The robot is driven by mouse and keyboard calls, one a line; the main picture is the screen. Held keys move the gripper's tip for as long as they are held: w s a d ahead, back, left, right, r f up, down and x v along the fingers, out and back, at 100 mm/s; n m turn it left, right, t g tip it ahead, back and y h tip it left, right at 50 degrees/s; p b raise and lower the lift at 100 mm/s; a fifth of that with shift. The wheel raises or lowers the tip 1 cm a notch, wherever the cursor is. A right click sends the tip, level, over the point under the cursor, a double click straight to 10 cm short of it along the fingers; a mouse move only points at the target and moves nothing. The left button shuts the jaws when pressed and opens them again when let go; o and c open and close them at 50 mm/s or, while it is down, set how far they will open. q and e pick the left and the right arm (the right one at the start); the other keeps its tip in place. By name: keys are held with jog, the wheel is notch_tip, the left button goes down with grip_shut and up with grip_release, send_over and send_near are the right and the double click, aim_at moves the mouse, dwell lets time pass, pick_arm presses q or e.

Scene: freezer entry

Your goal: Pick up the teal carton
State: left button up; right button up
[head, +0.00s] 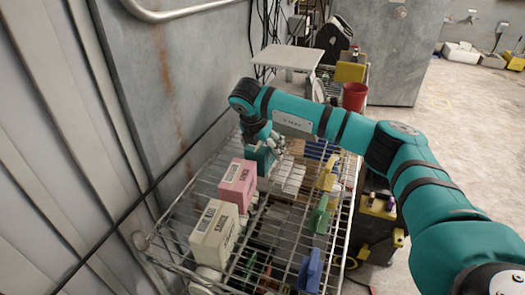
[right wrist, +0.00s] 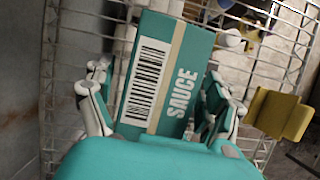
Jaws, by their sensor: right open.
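The teal carton stands on the wire rack in the head view, mostly covered by my right gripper (head: 271,143); a bit of its teal side (head: 262,160) shows below the wrist. In the right wrist view the teal carton (right wrist: 188,60), with a barcode and the word SAUCE, lies between the two fingers of my right gripper (right wrist: 158,98). One finger is on each side of it, and the jaws are open. I cannot tell whether either finger touches the carton. My left gripper is in neither view.
A pink carton (head: 238,184) and a cream carton (head: 214,233) stand in line nearer on the wire rack (head: 180,222). Green (head: 320,215), blue (head: 309,270) and yellow (head: 327,175) items are along its right side. A scale (head: 291,57) and red cup (head: 354,97) are behind. A wall borders the left.

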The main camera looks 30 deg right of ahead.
jog(key=shift+f+b, duration=0.25)
jog(key=shift+b, duration=0.15)
dwell(0.3)
jog(key=c, duration=1.6)
jog(key=shift+r, duration=0.1)
